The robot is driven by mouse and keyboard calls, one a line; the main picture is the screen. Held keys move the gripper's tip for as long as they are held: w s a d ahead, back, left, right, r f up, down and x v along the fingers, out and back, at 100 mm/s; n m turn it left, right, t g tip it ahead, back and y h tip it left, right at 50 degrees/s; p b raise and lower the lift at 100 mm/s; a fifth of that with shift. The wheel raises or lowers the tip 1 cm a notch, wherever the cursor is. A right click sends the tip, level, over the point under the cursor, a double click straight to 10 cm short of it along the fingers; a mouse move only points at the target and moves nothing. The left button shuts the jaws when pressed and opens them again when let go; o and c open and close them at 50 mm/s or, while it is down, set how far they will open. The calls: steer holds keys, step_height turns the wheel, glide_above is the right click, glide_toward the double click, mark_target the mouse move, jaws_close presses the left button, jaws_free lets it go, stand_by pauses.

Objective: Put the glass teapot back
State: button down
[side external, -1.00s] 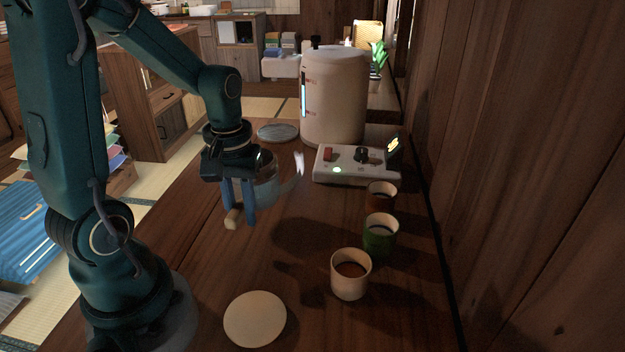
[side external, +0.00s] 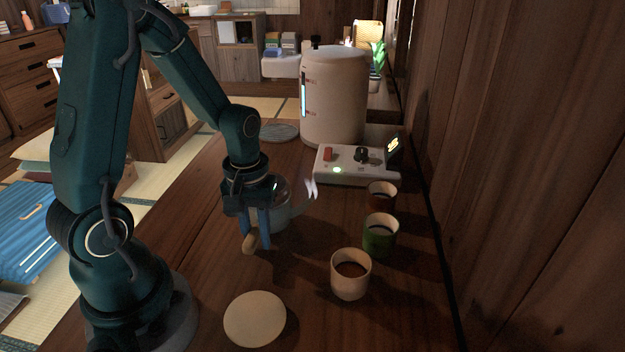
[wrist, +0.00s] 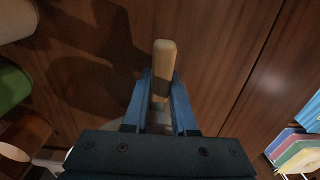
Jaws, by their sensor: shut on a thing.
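The glass teapot (side external: 278,212) is clear, with a curved spout pointing right and a pale wooden handle. It is partly hidden behind my gripper (side external: 258,236) in the side view. My gripper is shut on the wooden handle, which also shows between the blue fingers in the wrist view (wrist: 164,58). The pot's body is mostly hidden there. The teapot looks held over the middle of the wooden table; I cannot tell how high. A flat cream disc (side external: 254,319) lies at the table's near end, and a grey round disc (side external: 281,131) lies at the far left.
A white cup (side external: 350,288) with brown liquid, a green cup (side external: 379,243) and a red-brown cup (side external: 381,196) line the right side. A control box (side external: 345,168) with a lit green light and a large cream tank (side external: 334,100) stand behind. A wooden wall (side external: 520,180) bounds the right.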

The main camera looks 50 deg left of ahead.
steer(key=shift+f, duration=0.1)
steer(key=c, duration=0.7)
jaws_free()
step_height(320, 180, up, 12)
steer(key=shift+s+d+r+m+t, duration=0.55)
steer(key=shift+s+d+m+t, duration=0.35)
steer(key=shift+d+m, duration=0.55)
steer(key=shift+s+d+r+m+t, duration=0.55)
steer(key=shift+s+d+m+t, duration=0.35)
steer(key=shift+d+m, duration=0.5)
steer(key=shift+s+d+r+m+t, duration=0.65)
steer(key=shift+d+m+t, duration=0.45)
steer(key=shift+m, duration=0.55)
steer(key=shift+s+f, duration=0.1)
